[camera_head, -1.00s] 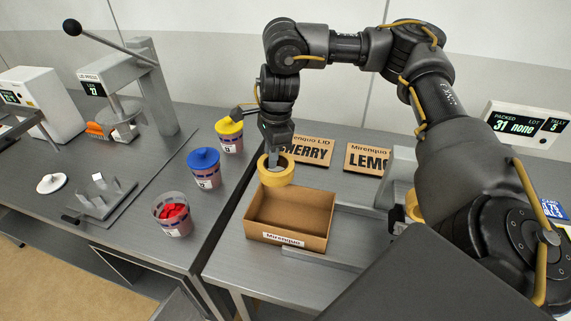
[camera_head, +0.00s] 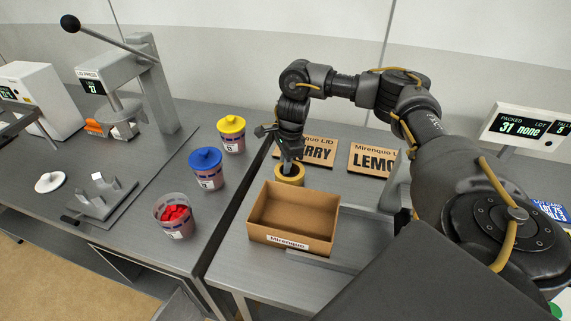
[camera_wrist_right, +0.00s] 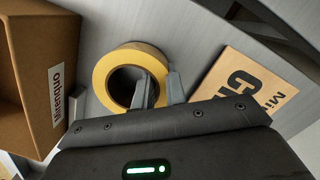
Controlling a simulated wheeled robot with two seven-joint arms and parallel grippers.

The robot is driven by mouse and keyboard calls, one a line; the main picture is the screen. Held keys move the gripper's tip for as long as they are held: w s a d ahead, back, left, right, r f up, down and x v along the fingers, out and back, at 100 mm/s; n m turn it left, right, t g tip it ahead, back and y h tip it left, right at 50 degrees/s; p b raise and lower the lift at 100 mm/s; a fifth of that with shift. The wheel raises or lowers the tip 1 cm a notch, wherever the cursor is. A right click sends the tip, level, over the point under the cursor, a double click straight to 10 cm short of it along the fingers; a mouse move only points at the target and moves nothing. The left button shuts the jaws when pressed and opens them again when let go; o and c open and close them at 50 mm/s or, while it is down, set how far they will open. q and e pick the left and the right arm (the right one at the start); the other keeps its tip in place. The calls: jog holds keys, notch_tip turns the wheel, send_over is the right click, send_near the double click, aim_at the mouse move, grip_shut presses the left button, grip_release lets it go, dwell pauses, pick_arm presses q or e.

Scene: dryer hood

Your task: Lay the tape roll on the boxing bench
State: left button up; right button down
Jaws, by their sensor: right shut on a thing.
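The yellow tape roll (camera_head: 289,175) is behind the open cardboard box, at or just above the grey boxing bench (camera_head: 350,225). It also shows in the right wrist view (camera_wrist_right: 105,72), lying flat with its hole facing up. My right gripper (camera_head: 288,164) points down and is shut on the roll's wall, one finger inside the ring and the other outside, as the right wrist view (camera_wrist_right: 160,88) shows. I cannot tell whether the roll fully touches the bench.
The open box (camera_head: 292,218) stands just in front of the roll. The cherry lid sign (camera_head: 318,153) and lemon sign (camera_head: 372,160) lie behind and to the right. Lidded tubs (camera_head: 207,168) and a tub of red pieces (camera_head: 174,215) stand on the left bench.

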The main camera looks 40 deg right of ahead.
jog(key=shift+f, duration=0.25)
jog(key=shift+w, duration=0.1)
jog(key=shift+f, duration=0.15)
jog(key=c, duration=1.4)
grip_release()
jog(key=shift+c, duration=0.2)
pick_arm(q)
jog(key=shift+w, duration=0.45)
jog(key=shift+s, duration=0.1)
pick_arm(e)
jog(key=shift+r, duration=0.45)
pick_arm(q)
jog(key=shift+r+p, duration=0.5)
jog(key=shift+r, duration=0.05)
pick_arm(e)
notch_tip(320, 180, up, 11)
jog(key=d, duration=0.1)
jog(key=shift+s+d+r, duration=0.15)
jog(key=shift+s+r, duration=0.05)
jog(key=shift+s, duration=0.1)
